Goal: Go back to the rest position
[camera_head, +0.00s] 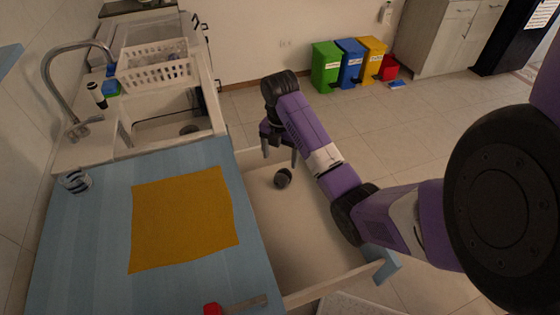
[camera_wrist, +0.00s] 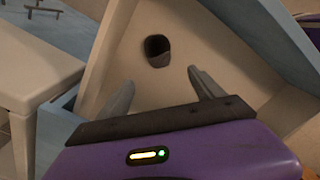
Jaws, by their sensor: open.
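My gripper (camera_head: 280,156) is at the end of my purple arm, above an open drawer (camera_head: 310,235) in the head view. Its two fingers are apart with nothing between them. A small dark round object (camera_head: 283,178), likely a spice dispenser, is in the drawer just below the fingers. In the wrist view, the dark object (camera_wrist: 158,50) lies on the pale drawer bottom beyond the open fingertips (camera_wrist: 160,82), apart from them. Its underside and label cannot be made out.
A blue counter (camera_head: 100,235) with an orange cloth (camera_head: 183,217) is left of the drawer. A striped cup (camera_head: 76,181) and a red-handled utensil (camera_head: 213,309) are on it. A sink (camera_head: 165,128) and white basket (camera_head: 155,70) lie beyond. Coloured bins (camera_head: 350,62) stand at the far wall; open floor lies between.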

